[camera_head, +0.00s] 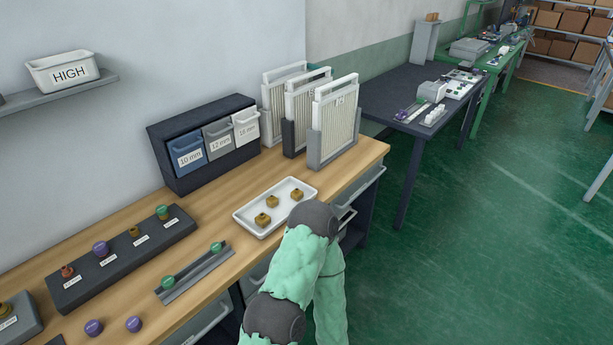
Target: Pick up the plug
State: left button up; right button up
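Three small brass-coloured blocks with knobs, possibly plugs, lie in a white tray (250,229): a front one (262,219), a middle one (272,202) and a right one (297,194). I cannot tell which item is the plug. A black strip (95,285) carries knobbed parts in orange-brown, purple, brass and green above white labels. Two purple round pieces, a left one (93,328) and a right one (133,324), lie on the wooden bench. A green-sleeved arm of mine is folded at the bench's front edge, beside the tray. Neither gripper shows.
A grey rail (195,274) with green-topped pieces lies before the strip. A dark rack (220,158) holds labelled bins. White panels (338,120) stand upright at the bench's right end. A shelf bin marked HIGH (68,74) hangs on the wall. Bare wood surrounds the tray.

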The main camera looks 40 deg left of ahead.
aim_at(216, 246)
jog(key=i+u, duration=0.35)
jog(key=i, duration=0.15)
jog(key=i+l+u, duration=0.1)
jog(key=i+u, duration=0.3)
jog(key=i+l+u, duration=0.35)
jog(key=i, duration=0.2)
